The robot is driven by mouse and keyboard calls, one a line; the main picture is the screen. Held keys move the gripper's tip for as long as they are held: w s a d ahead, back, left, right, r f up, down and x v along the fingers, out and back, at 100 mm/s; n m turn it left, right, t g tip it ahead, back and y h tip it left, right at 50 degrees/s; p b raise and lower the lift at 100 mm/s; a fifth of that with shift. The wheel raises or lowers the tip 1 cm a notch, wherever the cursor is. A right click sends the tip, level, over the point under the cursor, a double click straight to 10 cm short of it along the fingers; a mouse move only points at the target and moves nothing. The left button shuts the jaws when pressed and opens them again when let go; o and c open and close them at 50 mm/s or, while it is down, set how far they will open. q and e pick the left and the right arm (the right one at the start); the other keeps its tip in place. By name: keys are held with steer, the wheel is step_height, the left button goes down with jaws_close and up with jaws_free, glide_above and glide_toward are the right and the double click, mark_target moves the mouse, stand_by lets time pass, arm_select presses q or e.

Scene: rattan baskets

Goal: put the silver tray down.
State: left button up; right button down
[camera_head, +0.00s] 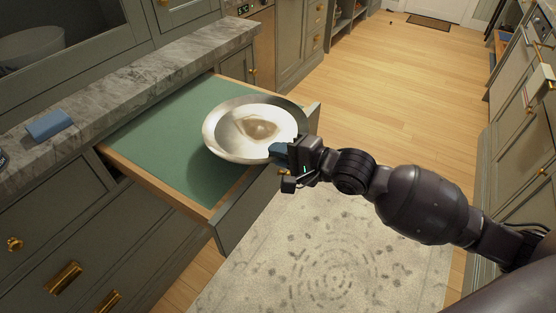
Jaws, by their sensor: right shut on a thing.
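The silver tray (222,142) is a round, shiny, shallow dish with a wide rim. In the head view it is over the far right part of an open drawer with a green bottom (150,143). I cannot tell whether it touches the drawer. My right gripper (285,153) comes in from the right and is shut on the tray's near right rim. The fingertips are partly hidden at the rim. My left gripper is not in view.
A grey marble counter (130,85) runs behind the drawer, with a blue block (49,125) on it. The drawer front (243,208) stands out over a pale patterned rug (335,250). Open wooden floor (410,100) lies beyond. More cabinets (510,135) stand at the right.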

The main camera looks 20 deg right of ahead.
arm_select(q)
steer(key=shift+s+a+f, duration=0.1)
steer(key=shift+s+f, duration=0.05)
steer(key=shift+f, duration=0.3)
arm_select(e)
step_height(320, 180, down, 2)
steer(key=shift+f, duration=0.1)
steer(key=shift+f, duration=0.6)
steer(key=c, duration=1.2)
jaws_free()
steer(key=shift+f, duration=0.1)
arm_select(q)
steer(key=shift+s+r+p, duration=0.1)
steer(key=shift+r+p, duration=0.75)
arm_select(e)
steer(key=r+v, duration=0.1)
steer(key=v, duration=1.1)
